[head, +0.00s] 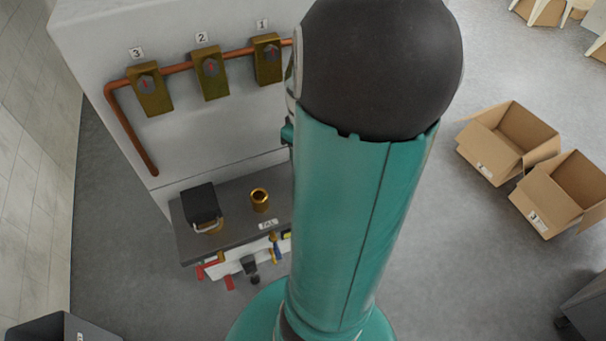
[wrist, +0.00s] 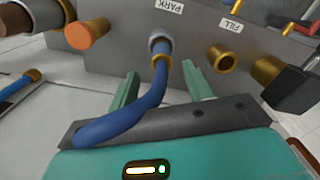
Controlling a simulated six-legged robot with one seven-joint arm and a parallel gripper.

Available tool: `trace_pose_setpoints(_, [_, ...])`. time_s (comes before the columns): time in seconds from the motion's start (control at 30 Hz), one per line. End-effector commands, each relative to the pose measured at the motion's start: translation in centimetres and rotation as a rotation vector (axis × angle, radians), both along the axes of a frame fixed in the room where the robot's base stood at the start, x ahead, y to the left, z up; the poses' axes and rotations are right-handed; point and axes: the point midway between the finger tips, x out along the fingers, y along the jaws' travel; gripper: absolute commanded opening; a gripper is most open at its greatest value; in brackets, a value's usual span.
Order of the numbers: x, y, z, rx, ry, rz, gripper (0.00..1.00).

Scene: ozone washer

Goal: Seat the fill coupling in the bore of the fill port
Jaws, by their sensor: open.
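The fill coupling (wrist: 161,62) is the brass end on a blue hose. In the wrist view it sits at the grey socket (wrist: 160,43) below the PARK label; how deep it sits is hidden. The fill port (wrist: 222,57) is a brass ring with a dark, empty bore to the right, below the FILL label. My gripper (wrist: 159,70) is open, its two green fingers on either side of the coupling and hose, with gaps on both sides. The hose bends down to the left across my gripper's base. In the head view my arm hides the gripper and coupling.
An orange-capped fitting (wrist: 87,34) is left of the park socket. A brass fitting with a black block (wrist: 292,88) stands close right of the fill port. In the head view, numbered brass valves (head: 210,74) line a copper pipe; cardboard boxes (head: 508,142) lie on open floor.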

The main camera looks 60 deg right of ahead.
Motion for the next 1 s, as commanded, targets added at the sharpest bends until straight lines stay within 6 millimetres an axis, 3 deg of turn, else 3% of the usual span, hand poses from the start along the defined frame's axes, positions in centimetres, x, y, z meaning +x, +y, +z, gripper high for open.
trace_pose_setpoints(0.5, [-0.1, 0.4, -5.6, 0.001, -0.001, 0.0, 0.51])
trace_pose_setpoints(0.77, [-0.1, 0.4, -5.9, -0.001, -0.001, -0.001, 0.51])
trace_pose_setpoints(1.0, [-0.2, 0.4, -5.9, -0.001, -0.001, -0.001, 0.05])
